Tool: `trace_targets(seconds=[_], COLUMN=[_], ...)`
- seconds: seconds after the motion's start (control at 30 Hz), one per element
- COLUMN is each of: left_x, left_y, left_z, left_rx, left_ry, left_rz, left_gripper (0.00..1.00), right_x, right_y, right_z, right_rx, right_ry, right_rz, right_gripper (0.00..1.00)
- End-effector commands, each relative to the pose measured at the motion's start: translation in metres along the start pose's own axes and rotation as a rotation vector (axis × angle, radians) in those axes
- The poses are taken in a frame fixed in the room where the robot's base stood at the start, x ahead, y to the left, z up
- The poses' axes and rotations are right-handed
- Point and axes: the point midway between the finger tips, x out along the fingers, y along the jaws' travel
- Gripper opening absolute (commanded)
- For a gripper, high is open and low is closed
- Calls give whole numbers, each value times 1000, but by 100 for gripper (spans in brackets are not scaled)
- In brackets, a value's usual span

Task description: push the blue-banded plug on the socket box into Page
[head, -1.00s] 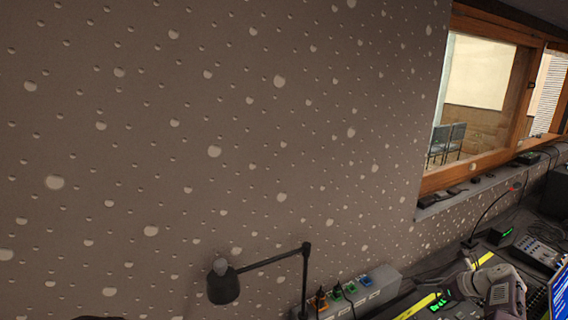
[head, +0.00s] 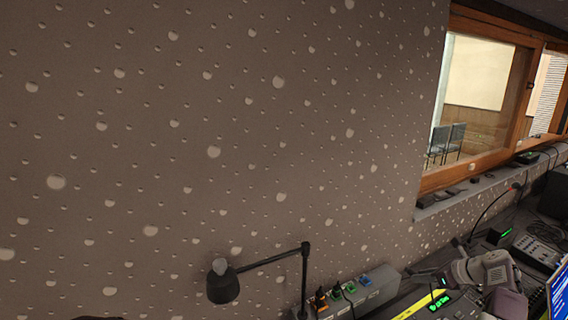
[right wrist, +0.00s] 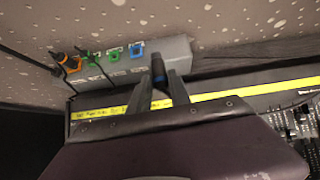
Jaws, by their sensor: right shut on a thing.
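The grey socket box (head: 378,290) stands against the wall at the lower middle of the head view; it also shows in the right wrist view (right wrist: 182,50). Its top has a row of orange (right wrist: 72,65), green (right wrist: 114,55) and blue (right wrist: 137,50) sockets. The labels are too small to read, so I cannot tell which is Page. My right gripper (right wrist: 160,78) is shut on a dark plug with a blue band (right wrist: 158,71), in front of the box, right of the blue socket. Whether the plug touches the box is unclear. My left gripper is not in view.
Dark cabled plugs (right wrist: 60,58) stand at the orange and neighbouring green sockets. A black desk lamp (head: 223,285) reaches across left of the box. A yellow strip (right wrist: 215,96) and a console with faders (right wrist: 298,120) lie in front of the box.

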Motion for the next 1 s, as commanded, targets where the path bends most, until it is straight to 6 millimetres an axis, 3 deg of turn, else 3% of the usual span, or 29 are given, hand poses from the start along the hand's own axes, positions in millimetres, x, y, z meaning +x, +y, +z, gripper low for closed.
trace_targets(seconds=[0.27, 0.37, 0.53, 0.67, 0.8, 1.0], left_x=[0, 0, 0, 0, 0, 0], left_y=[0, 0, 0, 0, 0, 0], left_z=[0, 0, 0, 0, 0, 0], left_rx=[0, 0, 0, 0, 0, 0], left_ry=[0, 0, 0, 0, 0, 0], left_rz=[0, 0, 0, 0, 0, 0], left_gripper=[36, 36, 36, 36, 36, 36], right_x=[1, 3, 9, 12, 10, 3], right_y=[24, 45, 107, 165, 231, 303], right_z=[12, 17, 17, 3, -25, -71], right_rx=[-5, -15, -49, -77, -104, -142], right_ry=[1, 1, 1, 2, 4, 5], right_rz=[6, 14, 49, 81, 113, 155], right_gripper=[0, 0, 0, 0, 0, 0])
